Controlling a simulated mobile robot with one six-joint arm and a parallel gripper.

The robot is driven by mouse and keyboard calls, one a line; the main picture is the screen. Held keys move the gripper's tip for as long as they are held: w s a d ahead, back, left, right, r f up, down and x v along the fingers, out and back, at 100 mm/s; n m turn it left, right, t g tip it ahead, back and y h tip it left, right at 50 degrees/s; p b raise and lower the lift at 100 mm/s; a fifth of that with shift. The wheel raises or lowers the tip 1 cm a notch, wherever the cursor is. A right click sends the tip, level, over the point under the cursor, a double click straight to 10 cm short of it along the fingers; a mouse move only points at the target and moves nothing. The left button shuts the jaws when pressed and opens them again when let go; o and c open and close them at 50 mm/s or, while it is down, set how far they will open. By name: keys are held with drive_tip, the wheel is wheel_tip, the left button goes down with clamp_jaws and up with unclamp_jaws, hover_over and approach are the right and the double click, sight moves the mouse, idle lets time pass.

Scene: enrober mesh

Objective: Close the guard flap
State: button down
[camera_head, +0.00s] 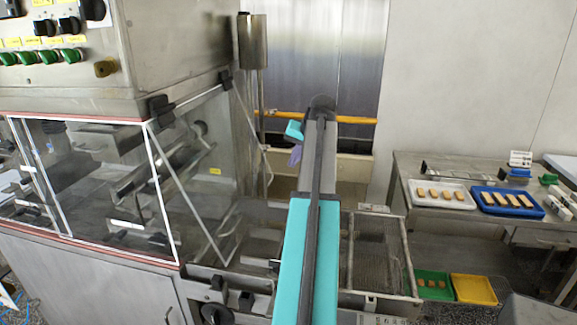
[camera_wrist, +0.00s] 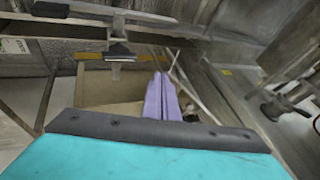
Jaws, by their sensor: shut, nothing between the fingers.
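The guard flap (camera_head: 212,165) is a clear panel with pale edges at the right end of the machine's see-through housing (camera_head: 100,180). It hangs from black hinges at its top edge. Its lower edge stands out from the housing, so the flap is tilted open. My gripper (camera_head: 295,157) has lilac fingers, mostly hidden behind my arm in the head view. It is to the right of the flap and looks apart from it. In the wrist view the fingers of my gripper (camera_wrist: 161,98) are together and empty. I cannot make out the flap for certain there.
A wire mesh conveyor (camera_head: 378,255) runs out below my arm. An upright metal cylinder (camera_head: 252,42) and an orange pipe (camera_head: 355,119) are behind. At right, a steel table (camera_head: 405,172) holds a white tray (camera_head: 413,200) and a blue tray (camera_head: 478,207) of bars.

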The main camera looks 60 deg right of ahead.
drive_tip(key=w+f+p, duration=0.3)
drive_tip(key=w+f, duration=0.5)
drive_tip(key=f, duration=0.1)
drive_tip(key=shift+d+f+p, duration=0.25)
drive_tip(key=shift+d+p, duration=0.05)
idle(0.4)
